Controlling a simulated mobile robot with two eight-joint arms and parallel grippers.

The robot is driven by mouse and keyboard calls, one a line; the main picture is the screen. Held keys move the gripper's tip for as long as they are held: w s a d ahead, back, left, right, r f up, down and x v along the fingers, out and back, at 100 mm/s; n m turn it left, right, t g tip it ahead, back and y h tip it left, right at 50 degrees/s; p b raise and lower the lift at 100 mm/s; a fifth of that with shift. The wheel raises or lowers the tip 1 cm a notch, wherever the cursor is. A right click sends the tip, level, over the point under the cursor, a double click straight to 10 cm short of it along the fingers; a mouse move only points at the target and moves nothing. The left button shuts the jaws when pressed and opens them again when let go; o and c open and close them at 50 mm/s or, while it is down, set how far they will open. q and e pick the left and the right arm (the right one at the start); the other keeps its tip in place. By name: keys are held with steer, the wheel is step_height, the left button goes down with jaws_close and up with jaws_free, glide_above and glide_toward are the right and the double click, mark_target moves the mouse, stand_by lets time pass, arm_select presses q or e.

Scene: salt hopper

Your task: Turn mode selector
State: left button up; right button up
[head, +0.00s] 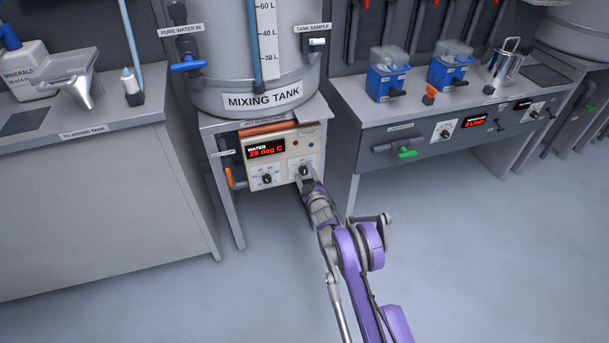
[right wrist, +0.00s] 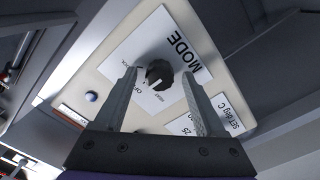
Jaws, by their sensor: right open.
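The mode selector (right wrist: 159,74) is a round black knob on a white plate marked MODE in the right wrist view. It also shows in the head view (head: 303,170), low on the right side of the mixing tank's control panel (head: 284,150). My right gripper (head: 305,181) reaches the panel from below. Its fingers (right wrist: 158,80) are open, one on each side of the knob, with gaps visible between them and the knob. The small position labels around the knob are too small to read surely. My left gripper is in neither view.
A second knob (head: 267,178) sits left of the selector, beneath a red display (head: 266,149) reading 29 deg C. An orange-handled valve (head: 233,178) is at the panel's left. The mixing tank (head: 260,70) stands above. The floor (head: 250,290) in front is clear.

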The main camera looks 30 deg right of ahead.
jaws_close()
stand_by(0.3)
steer(key=shift+m+b, duration=0.5)
steer(key=shift+m, duration=0.5)
steer(key=shift+m+b, duration=0.45)
steer(key=shift+m, duration=0.75)
steer(key=m, duration=0.2)
steer(key=shift+m, duration=0.3)
steer(key=shift+d+m+b, duration=0.1)
steer(key=shift+m+b, duration=0.2)
steer(key=shift+m, duration=1.2)
